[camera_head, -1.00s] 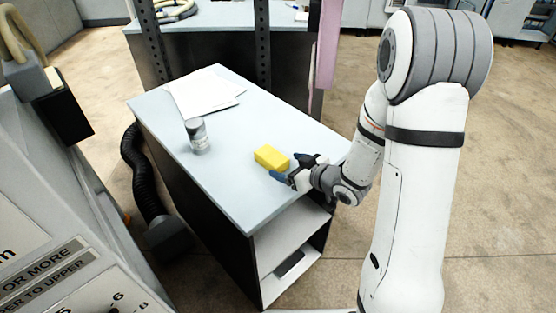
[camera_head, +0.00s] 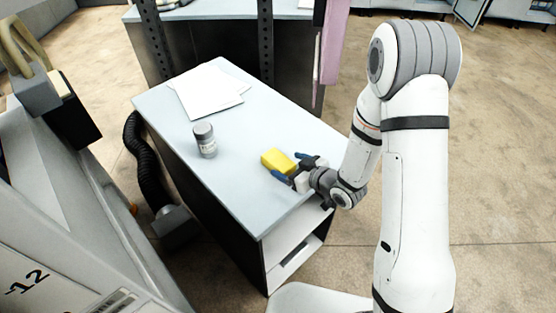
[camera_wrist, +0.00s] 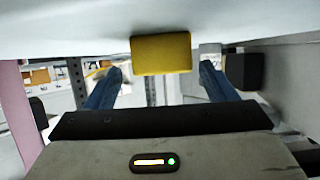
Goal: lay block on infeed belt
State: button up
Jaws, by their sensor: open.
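A yellow block (camera_head: 278,161) lies on the light blue top of a bench, near its right edge. My gripper (camera_head: 290,167) is open beside the block, with its blue fingertips pointing at it. In the wrist view the block (camera_wrist: 161,54) sits ahead, between the two blue fingers (camera_wrist: 158,88) and a little beyond their tips. The fingers do not appear to be closed on it. I cannot make out the infeed belt; a grey machine with printed panels (camera_head: 85,240) stands at the left.
The bench top (camera_head: 240,185) also holds white paper sheets (camera_head: 210,90) and a grey lidded jar (camera_head: 205,140). A black hose (camera_head: 145,165) runs down between bench and machine. Dark perforated posts (camera_head: 266,45) rise behind the bench. Open floor lies to the right.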

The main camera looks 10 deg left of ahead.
aim_at(278, 167)
jog(key=p+x, duration=0.2)
jog(key=x, duration=0.3)
jog(key=shift+s+a, duration=0.15)
jog(key=shift+a, duration=0.05)
jog(key=shift+r, duration=0.1)
jog(key=c, duration=1.3)
